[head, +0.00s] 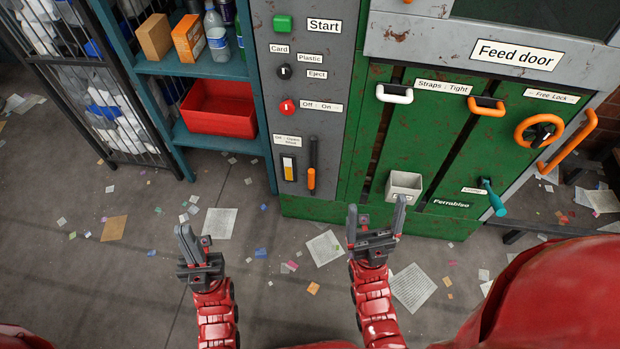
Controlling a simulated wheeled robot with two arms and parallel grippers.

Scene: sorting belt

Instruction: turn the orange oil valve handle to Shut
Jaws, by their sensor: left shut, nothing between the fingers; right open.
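A lever with an orange lower end (311,179) and a dark upper part hangs straight down on the grey control panel (349,62) in the head view. A small gauge (288,168) is just left of the lever. My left gripper (196,243) is shut and empty, over the floor, below and left of the lever in the picture. My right gripper (376,212) is open and empty, below and right of the lever. Neither gripper touches it.
The green machine (450,150) stands right of the panel, with a small grey box (404,186), a teal lever (493,197) and an orange ring handle (527,122). A blue shelf (176,68) with a red bin (220,108) stands left. Paper scraps litter the open floor.

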